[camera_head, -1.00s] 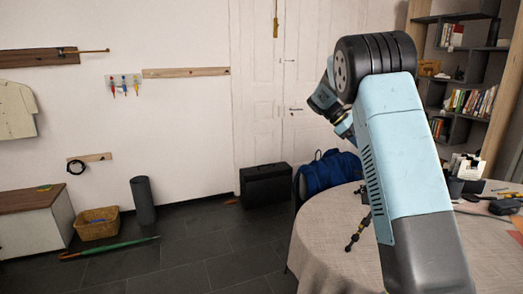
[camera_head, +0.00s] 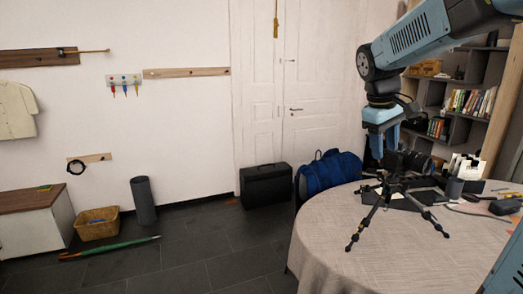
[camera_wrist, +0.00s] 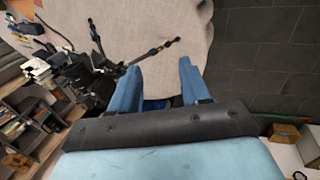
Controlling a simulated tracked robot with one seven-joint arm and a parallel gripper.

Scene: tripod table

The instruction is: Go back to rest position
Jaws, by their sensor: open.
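My gripper (camera_head: 381,150) hangs from my blue arm at the right of the head view, fingers pointing down, just left of a camera on a small black tripod (camera_head: 392,190). The tripod stands with spread legs on the round table (camera_head: 335,236). In the wrist view my gripper's two blue fingers (camera_wrist: 158,82) are apart with nothing between them. The tripod and camera (camera_wrist: 97,72) show left of the fingers there, and the tablecloth (camera_wrist: 185,25) shows beyond. I cannot tell how wide the gap between finger and camera is.
A blue bag (camera_head: 328,172) and a black case (camera_head: 265,185) stand behind the table. The table's front left is clear. Bookshelves (camera_head: 458,100) stand behind my arm.

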